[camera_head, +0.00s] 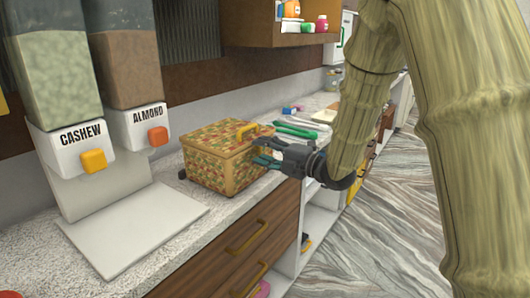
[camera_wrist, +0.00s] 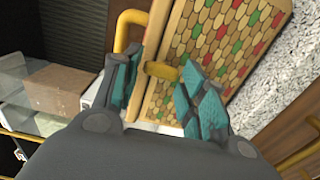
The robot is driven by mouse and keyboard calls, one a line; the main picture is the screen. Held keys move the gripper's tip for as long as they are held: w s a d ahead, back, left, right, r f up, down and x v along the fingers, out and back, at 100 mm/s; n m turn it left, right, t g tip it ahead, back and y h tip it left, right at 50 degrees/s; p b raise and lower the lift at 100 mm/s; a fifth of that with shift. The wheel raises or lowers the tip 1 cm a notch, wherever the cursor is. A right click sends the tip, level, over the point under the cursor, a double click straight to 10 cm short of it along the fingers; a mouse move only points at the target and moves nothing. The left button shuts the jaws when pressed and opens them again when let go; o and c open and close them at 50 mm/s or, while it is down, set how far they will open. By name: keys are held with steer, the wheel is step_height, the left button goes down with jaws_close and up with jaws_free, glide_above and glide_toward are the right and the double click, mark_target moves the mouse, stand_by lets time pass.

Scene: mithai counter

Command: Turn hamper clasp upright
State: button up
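The hamper (camera_head: 220,158) is a box patterned in green, red and tan, standing on the counter with its lid closed. A yellow handle (camera_head: 247,130) sits on its top; it also shows in the wrist view (camera_wrist: 128,28). In the wrist view, a small yellow clasp (camera_wrist: 162,71) sticks out from the patterned hamper wall (camera_wrist: 215,45). My gripper (camera_head: 265,152) is at the hamper's right side. Its teal-padded fingers (camera_wrist: 155,90) are apart, with the clasp between them. I see no finger touching the clasp. The clasp is hard to make out in the head view.
A cashew dispenser (camera_head: 80,140) and an almond dispenser (camera_head: 140,125) stand left of the hamper. Green-handled tools (camera_head: 295,130) lie on the counter behind my gripper. A wooden shelf (camera_head: 262,35) hangs above. Drawers with yellow handles (camera_head: 248,236) face the open floor.

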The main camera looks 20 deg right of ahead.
steer(key=shift+o, duration=0.6)
steer(key=shift+s+d, duration=0.1)
steer(key=v, duration=1.1)
steer(key=shift+s+d, duration=0.25)
steer(key=shift+s, duration=0.05)
